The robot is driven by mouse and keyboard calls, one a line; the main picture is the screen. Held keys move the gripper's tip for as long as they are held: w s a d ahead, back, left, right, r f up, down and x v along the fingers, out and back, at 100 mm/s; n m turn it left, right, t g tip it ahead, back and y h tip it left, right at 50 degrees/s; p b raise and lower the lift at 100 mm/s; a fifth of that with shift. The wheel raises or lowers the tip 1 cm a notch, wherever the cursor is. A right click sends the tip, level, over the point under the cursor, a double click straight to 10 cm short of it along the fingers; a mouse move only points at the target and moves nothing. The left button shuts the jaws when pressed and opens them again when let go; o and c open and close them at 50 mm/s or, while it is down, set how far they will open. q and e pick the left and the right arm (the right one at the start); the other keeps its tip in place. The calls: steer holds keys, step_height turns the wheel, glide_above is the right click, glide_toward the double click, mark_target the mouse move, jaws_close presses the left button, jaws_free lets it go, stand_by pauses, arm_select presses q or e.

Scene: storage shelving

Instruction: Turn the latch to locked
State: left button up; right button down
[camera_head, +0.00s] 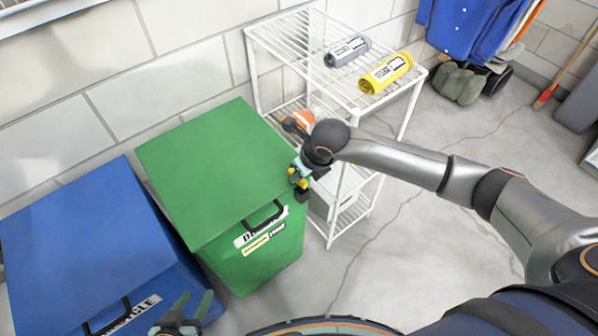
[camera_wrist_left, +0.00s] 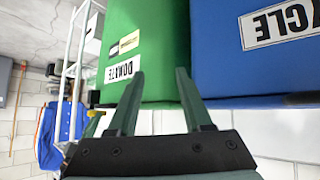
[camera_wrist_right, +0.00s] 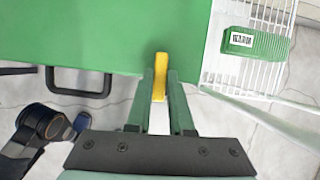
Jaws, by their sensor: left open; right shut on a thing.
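The yellow latch (camera_wrist_right: 160,76) is at the edge of the green donate bin (camera_head: 203,190), on the side by the wire shelf. It stands lengthwise between the fingers in the right wrist view. My right gripper (camera_head: 299,180) is at that edge, and its fingers (camera_wrist_right: 161,88) are shut on the latch. In the head view only a little yellow shows beside the fingers. My left gripper (camera_head: 188,305) is open and empty in front of the bins. The left wrist view shows its spread fingers (camera_wrist_left: 155,85) with nothing between them.
A blue recycle bin (camera_head: 85,245) stands left of the green bin. A white wire shelf (camera_head: 290,45) stands close on the right, with grey and yellow rolls (camera_head: 386,72) on top. The green bin has a black handle (camera_wrist_right: 78,82).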

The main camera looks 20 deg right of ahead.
steer(key=shift+d+m, duration=0.1)
steer(key=shift+m, duration=0.3)
steer(key=c, duration=0.8)
jaws_free()
steer(key=shift+s+r, duration=0.15)
steer(key=shift+r, duration=0.35)
steer(key=p+v, duration=0.2)
steer(key=v, duration=0.9)
steer(key=shift+s+r, duration=0.2)
steer(key=shift+s, duration=0.05)
